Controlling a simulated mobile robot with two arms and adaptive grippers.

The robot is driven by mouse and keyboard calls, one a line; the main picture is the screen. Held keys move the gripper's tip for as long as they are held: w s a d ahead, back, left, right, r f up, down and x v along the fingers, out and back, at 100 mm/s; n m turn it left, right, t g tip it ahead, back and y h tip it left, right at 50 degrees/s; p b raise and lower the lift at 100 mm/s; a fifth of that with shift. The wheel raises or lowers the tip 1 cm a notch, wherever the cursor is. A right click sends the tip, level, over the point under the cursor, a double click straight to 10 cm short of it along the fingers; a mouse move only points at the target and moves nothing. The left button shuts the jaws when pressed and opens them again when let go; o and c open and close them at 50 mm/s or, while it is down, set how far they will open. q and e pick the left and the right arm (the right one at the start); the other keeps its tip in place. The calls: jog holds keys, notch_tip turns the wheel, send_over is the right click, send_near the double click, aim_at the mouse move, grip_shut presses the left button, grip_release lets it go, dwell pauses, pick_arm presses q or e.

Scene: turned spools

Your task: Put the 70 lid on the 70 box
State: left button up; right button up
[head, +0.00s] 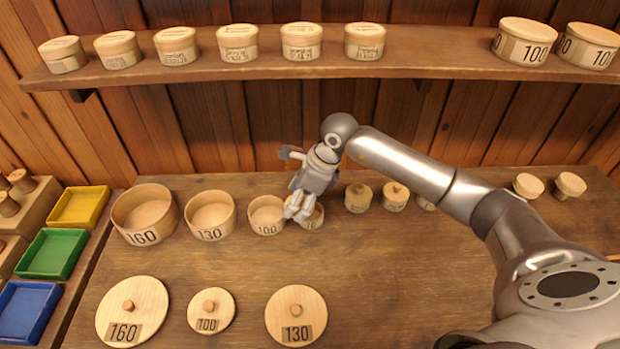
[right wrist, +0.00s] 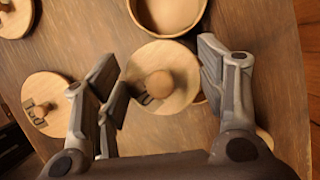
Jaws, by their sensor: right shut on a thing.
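The 70 box (head: 314,223) stands on the table, right of the 100 box, its label partly covered by my right gripper (head: 298,208). In the right wrist view, my right gripper (right wrist: 158,75) is shut on the rim of a round wooden lid (right wrist: 180,62), with one finger at each side. I take it for the 70 lid; its label is mostly hidden behind the round knob. The lid is at the 70 box, but I cannot tell whether it rests on the box or is just above it. My left gripper is out of view.
The open 100 box (head: 267,228), 130 box (head: 212,234) and 160 box (head: 143,238) stand to the left. Small lidded boxes (head: 358,208) stand to the right. The 160 (head: 150,300), 100 (head: 224,300) and 130 (head: 309,300) lids lie in front. A shelf (head: 440,66) runs above.

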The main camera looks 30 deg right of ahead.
jog(key=d+m, duration=0.1)
jog(key=w+d+m+p, duration=0.1)
jog(key=d+m+t+h, duration=0.1)
jog(key=m, duration=0.1)
jog(key=shift+w+d+r, duration=0.15)
jog(key=shift+w+d, duration=0.05)
jog(key=shift+w, duration=0.1)
jog(key=shift+m+h, duration=0.3)
jog(key=shift+m, duration=0.3)
jog(key=shift+w+d+f+b, duration=0.15)
jog(key=shift+f+b, duration=0.3)
jog(key=shift+f, duration=0.75)
jog(key=shift+w+d+f+b, duration=0.1)
jog(key=shift+d+f+b, duration=0.25)
jog(key=shift+f, duration=0.85)
jog(key=shift+a+f+b, duration=0.1)
jog(key=shift+f+b, duration=0.2)
jog(key=shift+b, duration=0.2)
jog(key=shift+f+b, duration=0.15)
jog(key=shift+b, duration=0.3)
jog(key=o, duration=0.9)
jog(key=shift+o, duration=0.4)
